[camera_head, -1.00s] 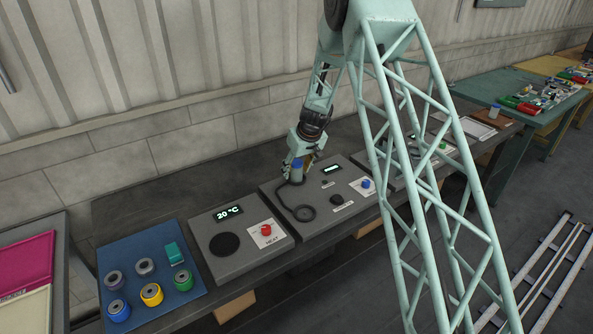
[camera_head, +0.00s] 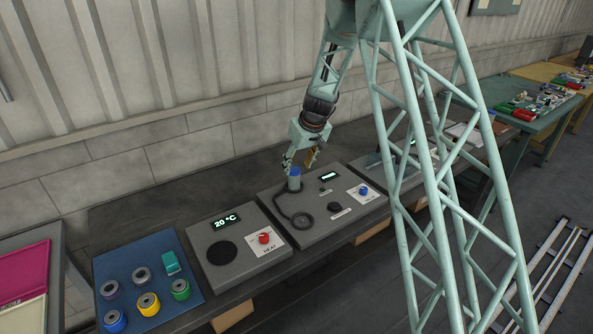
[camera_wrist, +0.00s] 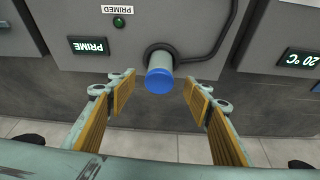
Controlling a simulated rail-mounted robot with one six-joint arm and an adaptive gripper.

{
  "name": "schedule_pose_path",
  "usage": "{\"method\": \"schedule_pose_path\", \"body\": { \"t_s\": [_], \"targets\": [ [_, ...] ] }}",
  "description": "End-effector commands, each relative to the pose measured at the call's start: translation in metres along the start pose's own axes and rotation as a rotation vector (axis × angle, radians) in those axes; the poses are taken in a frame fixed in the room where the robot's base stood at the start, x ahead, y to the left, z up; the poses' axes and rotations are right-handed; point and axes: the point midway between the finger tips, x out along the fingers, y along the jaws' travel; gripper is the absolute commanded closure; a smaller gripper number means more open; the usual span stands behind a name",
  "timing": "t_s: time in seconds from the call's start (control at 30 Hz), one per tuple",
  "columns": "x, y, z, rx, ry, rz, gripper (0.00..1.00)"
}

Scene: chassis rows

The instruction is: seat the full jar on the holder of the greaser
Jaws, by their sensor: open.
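The jar (camera_head: 294,183), a grey cylinder with a blue top, stands upright at the back left of the greaser (camera_head: 322,226), where the black hose starts. The holder under it is hidden by the jar; in the wrist view a dark ring shows around the base of the jar (camera_wrist: 158,79). My gripper (camera_head: 302,160) is open and empty, just above and behind the jar. In the wrist view my gripper's (camera_wrist: 158,92) two yellow-padded fingers stand apart on either side of the jar, with gaps, not touching it.
The greaser has a lit display, a blue knob (camera_head: 364,191) and a curled hose. A heater unit (camera_head: 238,245) reading 20 °C stands to its left. A blue mat (camera_head: 150,265) with several coloured spools lies farther left. A wall stands behind.

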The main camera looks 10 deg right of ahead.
Motion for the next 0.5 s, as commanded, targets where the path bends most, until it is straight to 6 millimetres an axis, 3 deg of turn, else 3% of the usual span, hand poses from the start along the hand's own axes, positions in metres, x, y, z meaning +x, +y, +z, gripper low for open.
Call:
{"method": "schedule_pose_path", "body": {
  "t_s": [0.2,0.5],
  "targets": [
    [-0.021,0.0,0.0,0.0,0.001,0.0,0.54],
    [-0.032,0.0,0.001,0.0,-0.001,0.0,0.54]
  ]
}}
